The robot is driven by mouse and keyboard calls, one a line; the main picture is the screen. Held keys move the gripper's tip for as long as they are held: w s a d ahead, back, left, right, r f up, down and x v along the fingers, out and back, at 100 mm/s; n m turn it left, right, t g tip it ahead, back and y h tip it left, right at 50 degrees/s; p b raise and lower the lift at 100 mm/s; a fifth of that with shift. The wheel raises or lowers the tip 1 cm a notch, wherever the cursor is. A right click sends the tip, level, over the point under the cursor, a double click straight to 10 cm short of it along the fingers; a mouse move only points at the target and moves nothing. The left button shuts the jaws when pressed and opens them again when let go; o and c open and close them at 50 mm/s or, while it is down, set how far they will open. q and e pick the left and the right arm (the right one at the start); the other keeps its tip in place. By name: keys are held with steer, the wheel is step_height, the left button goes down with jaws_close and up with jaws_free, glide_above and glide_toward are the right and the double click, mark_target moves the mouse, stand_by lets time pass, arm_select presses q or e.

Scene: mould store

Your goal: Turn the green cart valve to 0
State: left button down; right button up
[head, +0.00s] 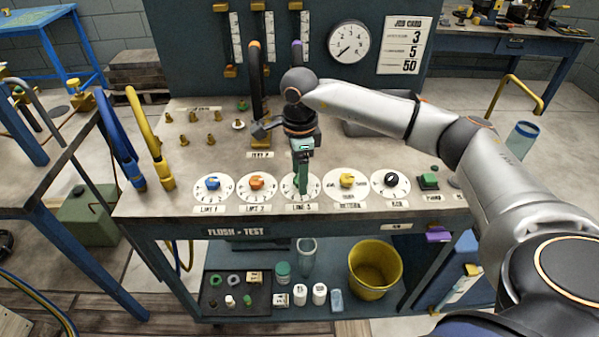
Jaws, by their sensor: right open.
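The green valve (300,188) sits on a round white dial (287,191), third in the row along the cart's front edge, above a label that seems to read LINE 3. My right gripper (302,178) points down over this dial, its jaws open. The gripper covers most of the knob, so I cannot tell where its pointer stands or whether the fingers touch it. The dial's figures are too small to read. My left gripper is not in view.
Blue (212,183), orange (256,182), yellow (347,180) and black (391,179) knobs stand in the same row. A green button (429,180) is at the right. Hoses rise behind the gripper and at the left. A yellow bucket (375,270) stands on the lower shelf.

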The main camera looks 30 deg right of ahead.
step_height(320, 180, up, 12)
steer(key=shift+r, duration=0.25)
stand_by(0.4)
stand_by(0.3)
